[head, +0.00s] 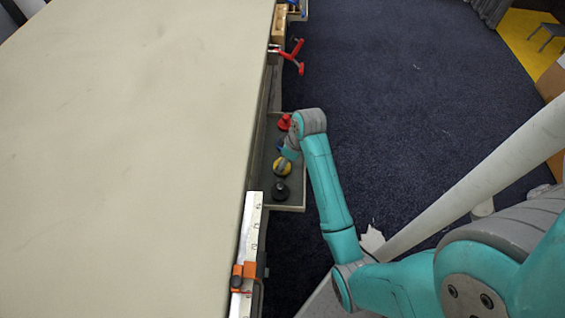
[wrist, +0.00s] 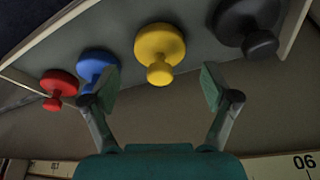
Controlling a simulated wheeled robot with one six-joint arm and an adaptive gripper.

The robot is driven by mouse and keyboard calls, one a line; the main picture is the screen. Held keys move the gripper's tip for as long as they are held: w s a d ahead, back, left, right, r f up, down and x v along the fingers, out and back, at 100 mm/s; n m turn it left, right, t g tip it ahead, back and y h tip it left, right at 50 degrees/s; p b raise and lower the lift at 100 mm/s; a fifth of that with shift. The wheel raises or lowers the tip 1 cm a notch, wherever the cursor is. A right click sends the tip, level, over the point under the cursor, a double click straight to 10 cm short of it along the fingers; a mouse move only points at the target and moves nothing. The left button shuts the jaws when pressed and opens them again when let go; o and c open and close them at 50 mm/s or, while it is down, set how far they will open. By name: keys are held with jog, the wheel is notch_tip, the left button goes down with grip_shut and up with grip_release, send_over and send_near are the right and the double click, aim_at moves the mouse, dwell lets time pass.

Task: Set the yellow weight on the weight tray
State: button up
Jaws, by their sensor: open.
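The yellow weight (wrist: 160,48), a round disc with a knob, stands on the grey weight tray (wrist: 196,20) between the blue weight (wrist: 97,66) and the black weight. In the head view the yellow weight (head: 281,168) shows partly beneath my arm's end. My gripper (wrist: 157,88) is open and empty, its two green-padded fingers apart with the yellow weight's knob in line between them. Whether the fingers reach around the knob I cannot tell. In the head view my gripper (head: 287,158) is small and mostly hidden by my wrist.
The red weight (head: 285,122) and black weight (head: 281,192) stand on the same tray (head: 298,206), along the table's edge. A red clamp handle (head: 292,58) juts out farther along. A ruler rail with an orange slider (head: 243,272) lies at the near edge. The cloth table (head: 120,150) is bare.

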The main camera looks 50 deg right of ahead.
jog(key=v, duration=0.8)
jog(key=shift+r, duration=0.3)
jog(key=shift+s, duration=0.15)
